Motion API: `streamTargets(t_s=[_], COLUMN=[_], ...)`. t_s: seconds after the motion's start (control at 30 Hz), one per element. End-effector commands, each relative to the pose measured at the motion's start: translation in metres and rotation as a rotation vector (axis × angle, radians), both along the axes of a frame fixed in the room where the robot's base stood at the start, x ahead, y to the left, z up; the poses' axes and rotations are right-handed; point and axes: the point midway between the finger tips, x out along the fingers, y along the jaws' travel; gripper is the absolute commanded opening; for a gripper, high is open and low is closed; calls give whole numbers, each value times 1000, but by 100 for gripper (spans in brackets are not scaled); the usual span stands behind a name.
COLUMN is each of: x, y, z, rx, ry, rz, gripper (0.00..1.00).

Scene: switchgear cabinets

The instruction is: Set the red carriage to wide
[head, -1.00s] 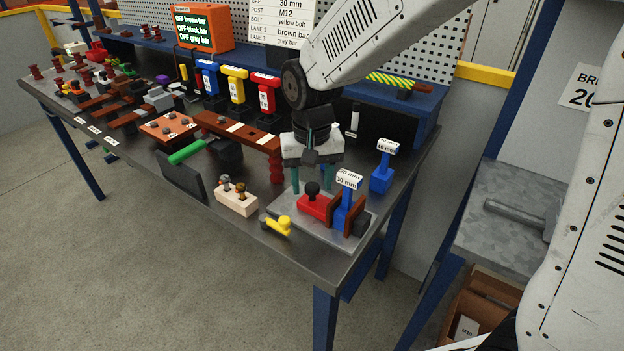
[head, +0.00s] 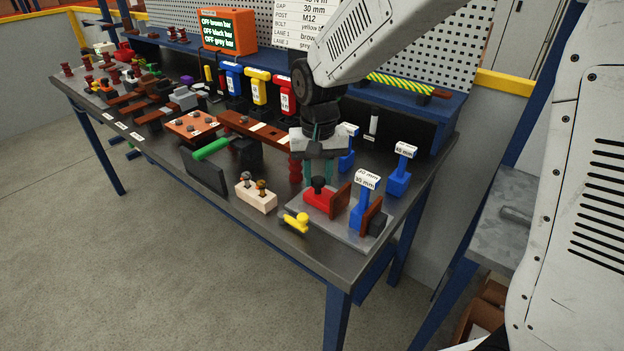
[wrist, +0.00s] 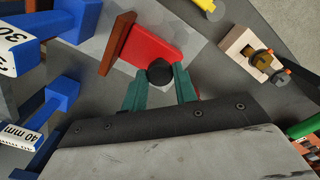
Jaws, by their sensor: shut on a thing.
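The red carriage (head: 318,198) sits on a grey plate (head: 340,232) at the front right of the bench, with a black knob (head: 319,184) on top and a brown plate (head: 340,198) on its right side. My gripper (head: 319,178) points down with its green fingers shut on the knob; the wrist view shows the knob (wrist: 160,73) between the fingertips. A blue 30 mm gauge (head: 361,210) stands right of the carriage, before a second brown plate (head: 371,216) with a black block. In the wrist view a gap shows between the carriage's brown plate (wrist: 118,43) and the blue gauge (wrist: 75,15).
A blue 40 mm gauge (head: 399,180) stands behind at the right, and another blue piece (head: 348,150) is partly hidden by my arm. A yellow piece (head: 297,222) and a wooden block with bolts (head: 257,196) lie left of the grey plate.

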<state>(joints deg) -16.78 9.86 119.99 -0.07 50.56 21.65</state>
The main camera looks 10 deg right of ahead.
Motion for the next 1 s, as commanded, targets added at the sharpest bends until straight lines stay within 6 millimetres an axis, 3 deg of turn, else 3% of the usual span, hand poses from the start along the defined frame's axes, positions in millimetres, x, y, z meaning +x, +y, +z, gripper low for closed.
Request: streamTargets(t_s=[0.13,0.17,0.23,0.57,1.0], x=[3,3,4,3,3], y=[3,3,3,1,4], z=[2,2,2,4,69], rx=[6,6,6,4,5], ry=[-13,-13,-14,-9,-12], rz=[1,2,2,-1,2], gripper=[0,31,50,50,50])
